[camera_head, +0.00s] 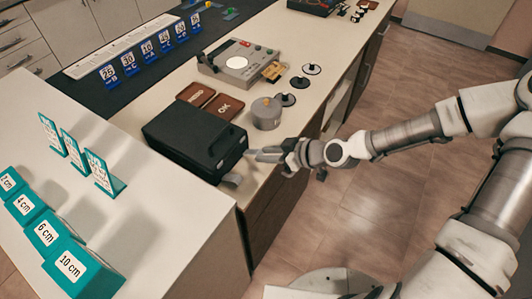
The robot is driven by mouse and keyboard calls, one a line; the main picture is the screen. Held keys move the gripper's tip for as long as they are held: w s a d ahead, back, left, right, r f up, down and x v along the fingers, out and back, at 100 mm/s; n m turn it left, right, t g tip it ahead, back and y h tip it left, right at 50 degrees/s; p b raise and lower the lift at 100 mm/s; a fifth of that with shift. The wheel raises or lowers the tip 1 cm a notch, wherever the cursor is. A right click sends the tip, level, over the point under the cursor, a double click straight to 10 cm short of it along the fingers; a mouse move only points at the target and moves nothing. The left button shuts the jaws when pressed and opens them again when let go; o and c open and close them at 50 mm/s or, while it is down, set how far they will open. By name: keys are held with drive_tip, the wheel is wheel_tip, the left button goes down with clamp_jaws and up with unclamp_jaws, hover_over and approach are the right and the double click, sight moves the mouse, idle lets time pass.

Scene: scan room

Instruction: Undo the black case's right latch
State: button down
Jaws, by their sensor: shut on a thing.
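The black case (188,132) lies closed on the light counter, its front face turned to the lower right. A dark handle (224,158) is on that face. A grey latch-like tab (232,179) juts out near the front's lower-left end. My gripper (253,155) reaches in from the right, its fingertips at the other end of the front, where the right latch is. It is shut on that latch. The fingers hide the latch, so its position cannot be told.
Two brown trays (224,107), a grey round canister (266,113) and black discs (311,69) stand behind the case. A grey device (238,64) is farther back. Teal blocks (70,265) and teal card stands (104,175) are at left. The floor (380,220) at right is open.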

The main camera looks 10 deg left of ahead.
drive_tip(key=shift+f, duration=0.15)
idle(0.3)
drive_tip(key=c, duration=0.6)
unclamp_jaws()
drive_tip(key=shift+c, duration=0.2)
drive_tip(key=p+v, duration=0.4)
drive_tip(key=v, duration=1.3)
drive_tip(key=shift+d, duration=0.25)
drive_tip(key=shift+s, duration=0.15)
